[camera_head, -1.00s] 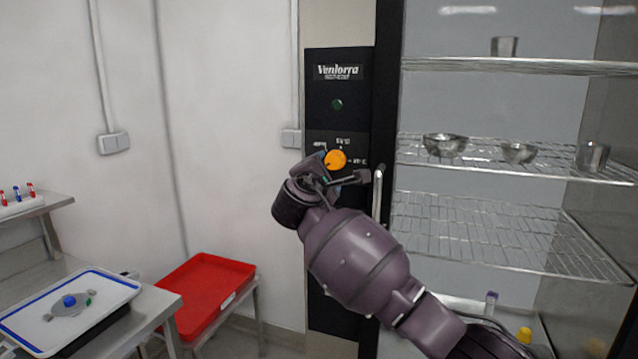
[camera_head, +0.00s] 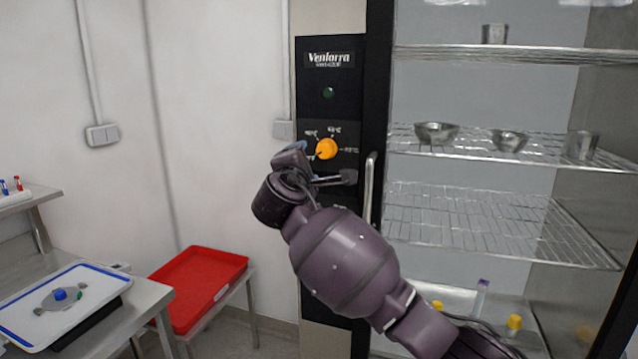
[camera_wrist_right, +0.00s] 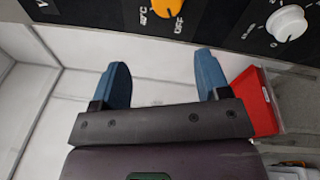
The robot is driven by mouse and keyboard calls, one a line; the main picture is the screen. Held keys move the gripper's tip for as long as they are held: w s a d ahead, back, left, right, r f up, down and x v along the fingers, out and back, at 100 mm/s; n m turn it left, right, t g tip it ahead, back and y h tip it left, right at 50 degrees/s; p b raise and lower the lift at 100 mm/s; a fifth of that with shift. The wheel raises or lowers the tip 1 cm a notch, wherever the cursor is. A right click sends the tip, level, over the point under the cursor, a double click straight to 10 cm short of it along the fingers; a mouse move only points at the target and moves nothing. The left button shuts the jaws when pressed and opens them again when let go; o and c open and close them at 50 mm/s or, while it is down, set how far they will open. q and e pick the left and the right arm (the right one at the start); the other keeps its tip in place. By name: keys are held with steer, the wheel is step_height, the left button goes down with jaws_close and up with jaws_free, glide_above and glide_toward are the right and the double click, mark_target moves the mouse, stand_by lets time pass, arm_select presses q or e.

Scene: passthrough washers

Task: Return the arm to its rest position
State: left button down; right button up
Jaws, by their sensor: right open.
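My right arm comes in from the lower right of the head view. Its gripper (camera_head: 300,163) is just left of and below the orange knob (camera_head: 326,148) on the black control panel (camera_head: 329,105). In the right wrist view my right gripper (camera_wrist_right: 160,62) is open, with two blue fingers wide apart and nothing between them. The orange knob (camera_wrist_right: 165,7) is at the top there, beyond the fingertips and apart from them. My left gripper is not in view.
A glass-door cabinet with wire shelves (camera_head: 490,218) and metal bowls (camera_head: 436,132) stands at right, its vertical handle (camera_head: 369,190) close to my arm. A red tray (camera_head: 200,285) and a white tray (camera_head: 85,300) are at lower left. The wall side is clear.

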steer(key=s+a+r+m+y, duration=0.1)
steer(key=s+a+r+y, duration=0.15)
steer(key=y, duration=0.25)
steer(key=s+d+f+m+y, duration=0.1)
steer(key=s+d+f+m, duration=0.3)
steer(key=d+f, duration=0.45)
steer(key=s+d+f+m+g+y, duration=0.1)
steer(key=s+d+f+m, duration=0.3)
steer(key=f, duration=0.7)
steer(key=s+d+f+m, duration=0.3)
steer(key=d+f+m, duration=0.2)
steer(key=d+f, duration=0.3)
steer(key=s+d+f+m+g+h, duration=0.1)
steer(key=s+d+f, duration=0.3)
steer(key=s+f, duration=0.4)
steer(key=s+d+f+m+g+h, duration=0.1)
steer(key=s+d+f+m+g, duration=0.1)
steer(key=s+d+f, duration=0.3)
steer(key=s+d+f+m+g+h, duration=0.1)
steer(key=s+d+f+g+h, duration=0.1)
steer(key=s+f, duration=1.1)
steer(key=s+d+g, duration=0.1)
steer(key=d, duration=0.1)
steer(key=shift+s+d+m, duration=0.35)
steer(key=shift+d+m, duration=0.05)
